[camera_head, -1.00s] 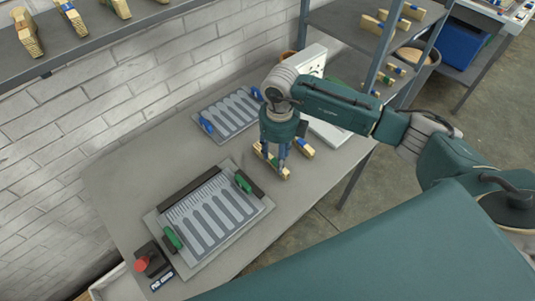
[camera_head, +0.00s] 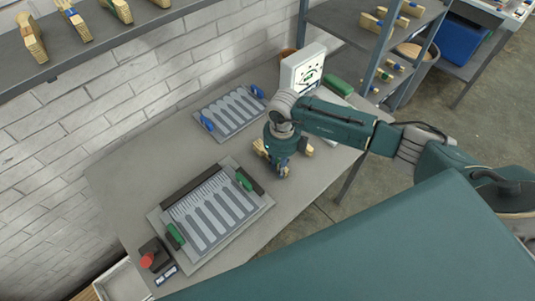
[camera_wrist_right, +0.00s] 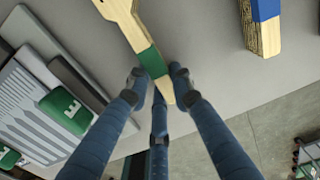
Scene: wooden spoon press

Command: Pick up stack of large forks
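A wooden stack with a green band (camera_wrist_right: 130,28) lies on the grey table in the right wrist view; its fork shape is not clear there. It also shows in the head view (camera_head: 260,147), mostly hidden behind my right gripper (camera_head: 276,166). The right gripper's fingers (camera_wrist_right: 158,80) are apart, with the stack's banded, narrow end between their tips. I cannot tell whether they touch it. A second wooden stack with a blue band (camera_wrist_right: 265,28) lies to the right, clear of the fingers. My left gripper is not in view.
A press plate with green handles (camera_head: 190,256) lies on the table (camera_head: 120,185) at front left. A plate with blue handles (camera_head: 222,136) lies behind it. A white machine (camera_head: 292,72) stands at the back. Shelves (camera_head: 345,30) hold more wooden stacks.

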